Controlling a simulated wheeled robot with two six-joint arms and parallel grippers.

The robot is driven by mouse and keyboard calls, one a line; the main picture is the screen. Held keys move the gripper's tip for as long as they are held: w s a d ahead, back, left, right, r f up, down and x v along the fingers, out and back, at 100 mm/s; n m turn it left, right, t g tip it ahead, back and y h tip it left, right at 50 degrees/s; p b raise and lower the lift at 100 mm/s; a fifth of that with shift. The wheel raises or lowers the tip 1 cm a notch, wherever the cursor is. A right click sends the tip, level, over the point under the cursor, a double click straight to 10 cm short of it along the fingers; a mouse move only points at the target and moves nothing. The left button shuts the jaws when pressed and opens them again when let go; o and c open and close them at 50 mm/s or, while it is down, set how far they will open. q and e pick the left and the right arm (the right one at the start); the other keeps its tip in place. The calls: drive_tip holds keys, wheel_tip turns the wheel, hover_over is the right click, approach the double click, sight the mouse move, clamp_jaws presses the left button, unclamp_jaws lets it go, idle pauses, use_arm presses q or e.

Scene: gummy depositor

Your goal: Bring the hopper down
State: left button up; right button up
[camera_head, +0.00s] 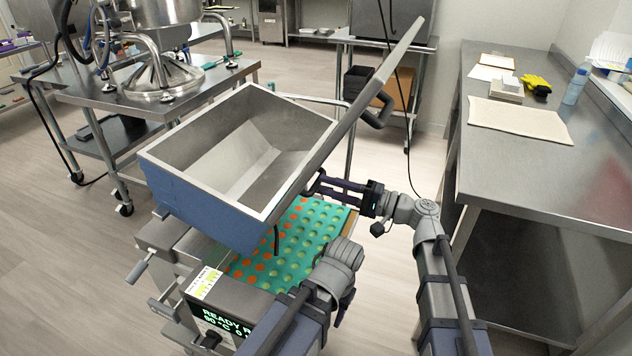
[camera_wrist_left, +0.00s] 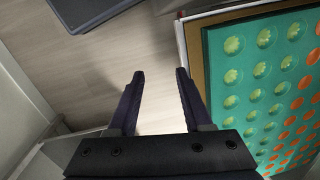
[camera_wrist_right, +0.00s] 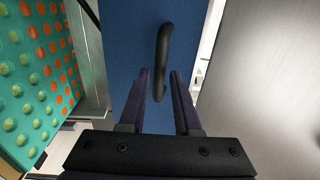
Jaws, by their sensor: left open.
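The hopper (camera_head: 170,190) is a blue box with a grey metal inside, tilted up above the depositor. A black handle (camera_head: 380,108) stands out at its right side, and a black handle on a blue face shows in the right wrist view (camera_wrist_right: 164,60). My right gripper (camera_head: 318,182) is beside the hopper's lower right side. In the right wrist view its fingers stand apart, with the handle's near end in line with the gap and blue showing around it.
A green mould tray (camera_head: 300,232) with orange and green cavities lies under the hopper. The depositor's display (camera_head: 225,318) reads READY. A steel table (camera_head: 510,165) stands at the right, and a steel cart (camera_head: 105,95) with a vessel at the back left.

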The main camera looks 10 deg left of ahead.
sight(317, 180)
drive_tip(key=shift+x, duration=1.8)
drive_tip(key=shift+c, duration=0.3)
clamp_jaws()
